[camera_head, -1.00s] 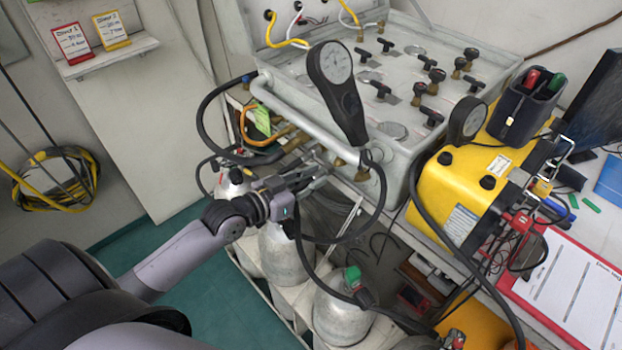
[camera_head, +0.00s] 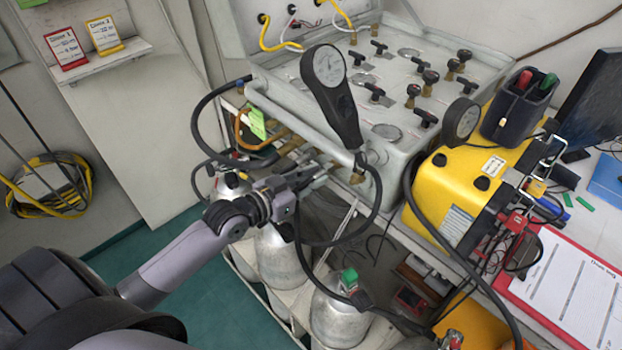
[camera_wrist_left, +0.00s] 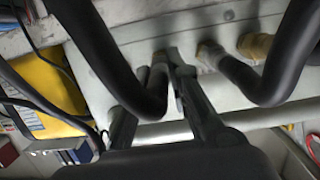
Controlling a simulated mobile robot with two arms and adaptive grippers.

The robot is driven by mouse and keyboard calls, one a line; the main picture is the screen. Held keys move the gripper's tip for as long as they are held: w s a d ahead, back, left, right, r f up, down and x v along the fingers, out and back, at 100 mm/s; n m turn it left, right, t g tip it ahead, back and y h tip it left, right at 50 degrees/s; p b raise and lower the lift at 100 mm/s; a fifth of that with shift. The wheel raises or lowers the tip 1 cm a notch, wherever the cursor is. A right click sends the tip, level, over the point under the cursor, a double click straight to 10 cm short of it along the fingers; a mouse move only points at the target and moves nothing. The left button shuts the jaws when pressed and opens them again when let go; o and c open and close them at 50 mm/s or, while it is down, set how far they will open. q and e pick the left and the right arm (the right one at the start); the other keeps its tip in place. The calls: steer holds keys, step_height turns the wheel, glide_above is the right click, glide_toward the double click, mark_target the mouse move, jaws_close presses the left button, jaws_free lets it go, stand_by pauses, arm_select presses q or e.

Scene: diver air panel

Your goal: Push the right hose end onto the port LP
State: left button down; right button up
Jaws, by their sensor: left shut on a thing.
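My left gripper (camera_head: 318,176) is at the front face of the pale panel box (camera_head: 268,98), below its rounded front bar. In the left wrist view the gripper (camera_wrist_left: 172,62) is shut on a black hose end (camera_wrist_left: 157,78), which points at the panel face. Whether this end is seated on a port is hidden by the hose and fingers. No port label is readable, so I cannot tell which port is LP. My right gripper is not in view.
A black hand gauge (camera_head: 328,70) stands before the panel, with hoses looping around my gripper. Grey cylinders (camera_head: 282,258) stand below. A yellow case (camera_head: 445,205) and a red clipboard (camera_head: 530,290) lie to the right. Green floor (camera_head: 215,300) is clear at the left.

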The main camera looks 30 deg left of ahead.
arm_select(q)
steer(key=shift+w+d+r, duration=0.1)
steer(key=shift+w+r, duration=0.2)
steer(key=shift+w, duration=0.05)
stand_by(0.7)
steer(key=c, duration=1.9)
jaws_free()
steer(key=shift+c, duration=0.2)
steer(key=shift+o, duration=1.3)
steer(key=shift+w+d+f, duration=0.2)
steer(key=shift+w, duration=0.05)
steer(key=shift+o, duration=1.3)
steer(key=shift+s+a, duration=0.1)
steer(key=shift+s, duration=0.05)
steer(key=shift+f, duration=0.1)
steer(key=shift+s+a, duration=0.15)
steer(key=shift+s, duration=0.15)
steer(key=v, duration=1.1)
steer(key=shift+s, duration=0.15)
